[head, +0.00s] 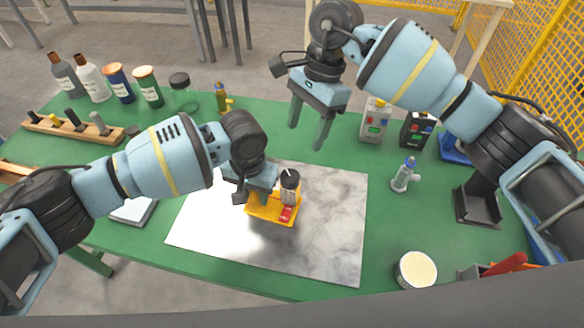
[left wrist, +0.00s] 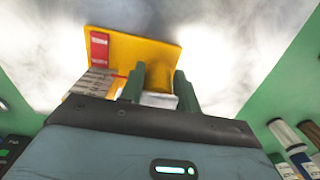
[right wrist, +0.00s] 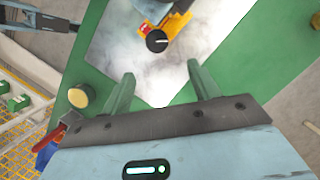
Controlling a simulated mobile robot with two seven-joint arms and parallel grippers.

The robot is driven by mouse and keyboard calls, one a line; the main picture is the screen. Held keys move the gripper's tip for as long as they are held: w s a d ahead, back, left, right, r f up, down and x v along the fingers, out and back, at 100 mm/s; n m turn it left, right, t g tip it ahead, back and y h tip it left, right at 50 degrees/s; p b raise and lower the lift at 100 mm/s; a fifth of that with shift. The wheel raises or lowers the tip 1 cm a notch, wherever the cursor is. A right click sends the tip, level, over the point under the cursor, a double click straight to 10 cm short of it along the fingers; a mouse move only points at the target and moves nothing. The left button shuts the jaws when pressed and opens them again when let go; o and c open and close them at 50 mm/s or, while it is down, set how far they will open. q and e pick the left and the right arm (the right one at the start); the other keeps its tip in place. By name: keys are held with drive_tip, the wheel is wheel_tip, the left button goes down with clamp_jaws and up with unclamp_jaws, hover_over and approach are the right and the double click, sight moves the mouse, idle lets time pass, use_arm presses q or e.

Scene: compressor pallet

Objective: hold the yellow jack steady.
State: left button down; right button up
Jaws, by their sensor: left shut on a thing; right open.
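The yellow jack (head: 262,212) stands on a white marbled plate (head: 335,225) in the middle of the green table. It carries a black-topped cylinder (head: 290,185) and a small red part (head: 287,213). My left gripper (head: 252,196) is shut on the jack from its left side; the left wrist view shows the green fingers (left wrist: 155,85) around a yellow piece of the yellow jack (left wrist: 150,52). In the right wrist view, the jack (right wrist: 178,22) lies beyond my fingers. My right gripper (head: 310,132) is open and empty, raised above the table behind and right of the jack.
Several bottles (head: 120,83) stand at the back left, near a wooden rack (head: 72,128). Two small boxes (head: 376,121) stand at the back right. A small bottle-like fitting (head: 404,175), a black holder (head: 478,205) and a round tub (head: 415,270) are on the right. The marbled plate is otherwise clear.

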sight(292, 176)
drive_tip(key=n, duration=0.1)
drive_tip(key=w+n+g, duration=0.1)
drive_tip(key=n, duration=0.3)
drive_tip(key=shift+w+a+r+g, duration=0.2)
drive_tip(key=shift+a+r+g, duration=0.1)
drive_tip(key=shift+g, duration=0.1)
drive_tip(key=shift+f, duration=0.15)
drive_tip(key=x, duration=1.1)
drive_tip(key=shift+s+f, duration=0.15)
drive_tip(key=shift+f, duration=0.25)
drive_tip(key=shift+d, duration=0.1)
drive_tip(key=c, duration=1)
drive_tip(key=shift+s+d+m+t+y, duration=0.1)
drive_tip(key=shift+m+t+y, duration=0.2)
drive_tip(key=shift+m, duration=0.8)
drive_tip(key=shift+d+m+t+y, duration=0.1)
drive_tip(key=shift+m+t, duration=0.3)
drive_tip(key=shift+m, duration=0.7)
drive_tip(key=shift+m, duration=0.7)
